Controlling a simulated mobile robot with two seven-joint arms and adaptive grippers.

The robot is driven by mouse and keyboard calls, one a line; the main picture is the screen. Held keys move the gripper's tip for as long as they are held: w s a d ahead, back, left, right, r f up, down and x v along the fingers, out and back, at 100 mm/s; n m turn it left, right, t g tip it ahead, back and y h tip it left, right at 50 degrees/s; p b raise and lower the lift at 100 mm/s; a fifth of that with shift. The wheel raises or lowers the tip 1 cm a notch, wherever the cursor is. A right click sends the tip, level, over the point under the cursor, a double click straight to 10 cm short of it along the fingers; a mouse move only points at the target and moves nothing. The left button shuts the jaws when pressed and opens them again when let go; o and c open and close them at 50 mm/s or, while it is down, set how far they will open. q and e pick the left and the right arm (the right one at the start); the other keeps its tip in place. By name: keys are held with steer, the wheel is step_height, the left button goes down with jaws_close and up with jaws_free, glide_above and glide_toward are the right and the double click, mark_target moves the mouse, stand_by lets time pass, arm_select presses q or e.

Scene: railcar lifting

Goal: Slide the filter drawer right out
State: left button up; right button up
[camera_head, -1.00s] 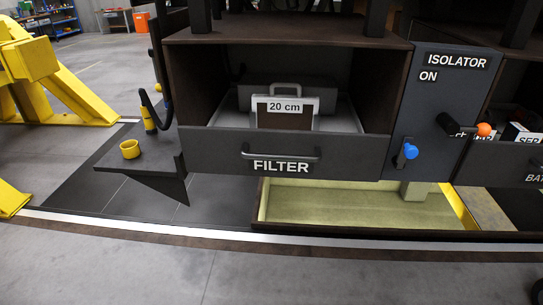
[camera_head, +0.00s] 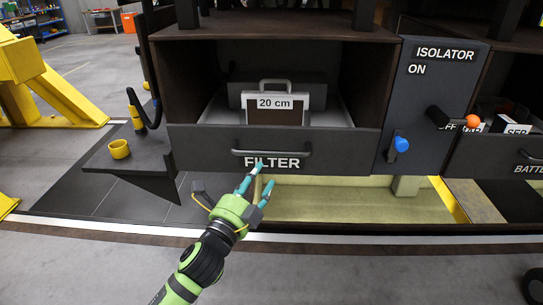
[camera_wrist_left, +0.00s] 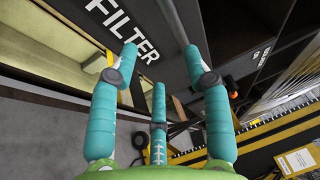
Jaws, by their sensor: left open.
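The filter drawer has a dark front (camera_head: 340,148) marked FILTER, with a grey bar handle (camera_head: 272,153) across it. Its inside shows over the top of the front, and I cannot tell how far out it is. My left gripper (camera_head: 257,182), green with teal fingers, is open just below the handle, in front of the label's lower edge. In the left wrist view, the open fingers (camera_wrist_left: 160,68) point at the drawer front (camera_wrist_left: 105,12) and the handle bar (camera_wrist_left: 172,20) runs ahead of them, with no clear contact. My right gripper is not in view.
A box labelled 20 cm (camera_head: 275,104) stands in the drawer. A side shelf with a yellow cup (camera_head: 119,149) is at left. The isolator panel (camera_head: 430,100), with a blue knob (camera_head: 401,144) and an orange-tipped lever (camera_head: 472,121), adjoins at right. Open floor lies in front.

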mark_target(271, 155)
arm_select(q)
steer(key=shift+w+d+r+m, duration=0.1)
steer(key=shift+d+r+m, duration=0.1)
steer(key=shift+r, duration=0.4)
steer(key=shift+d+r+m, duration=0.15)
steer(key=shift+r+m, duration=0.05)
steer(key=shift+r, duration=0.35)
steer(key=shift+p+x, duration=1.05)
steer(key=shift+x, duration=2.1)
steer(key=shift+c, duration=0.4)
jaws_close()
